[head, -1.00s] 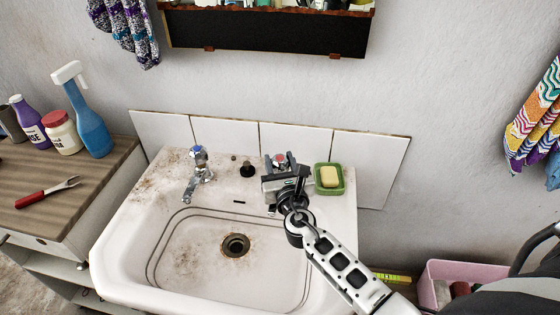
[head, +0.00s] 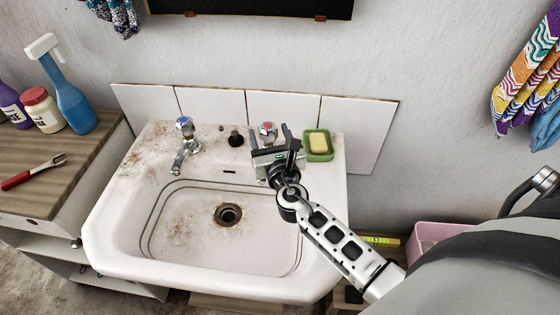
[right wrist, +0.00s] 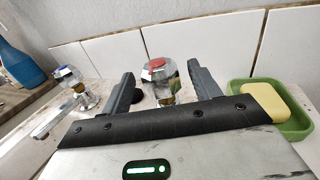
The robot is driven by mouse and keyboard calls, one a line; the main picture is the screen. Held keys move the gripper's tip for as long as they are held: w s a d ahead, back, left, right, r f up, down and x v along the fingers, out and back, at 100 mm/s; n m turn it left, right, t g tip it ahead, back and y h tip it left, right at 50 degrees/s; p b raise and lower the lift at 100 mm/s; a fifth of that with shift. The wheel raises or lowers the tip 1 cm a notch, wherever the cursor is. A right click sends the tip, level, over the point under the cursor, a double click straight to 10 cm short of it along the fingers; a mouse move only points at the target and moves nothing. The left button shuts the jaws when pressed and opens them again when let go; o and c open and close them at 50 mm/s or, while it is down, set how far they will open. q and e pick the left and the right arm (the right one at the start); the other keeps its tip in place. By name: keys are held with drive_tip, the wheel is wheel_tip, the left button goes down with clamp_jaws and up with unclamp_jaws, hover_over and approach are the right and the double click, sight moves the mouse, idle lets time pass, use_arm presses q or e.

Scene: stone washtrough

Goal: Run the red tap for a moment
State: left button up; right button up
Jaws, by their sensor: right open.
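The red tap (head: 268,129) has a clear faceted head with a red cap and stands at the back right of the washbasin (head: 110,225). My right gripper (head: 270,137) is open and empty, with one finger on each side of the tap head. In the right wrist view the red tap (right wrist: 158,72) shows between the two fingers of my right gripper (right wrist: 160,76), with a visible gap on both sides. The tap's lower body and spout are hidden behind the gripper. No water shows. My left gripper is not in view.
A blue-capped tap (head: 185,128) stands at the basin's back left. A black plug (head: 236,138) sits between the taps. A green soap dish (head: 318,146) with yellow soap stands close to the right finger. A tiled splashback (head: 285,112) is behind. The bowl around the drain (head: 228,214) is clear.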

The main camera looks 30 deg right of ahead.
drive_tip(key=b+v, duration=0.2)
drive_tip(key=v, duration=1.2)
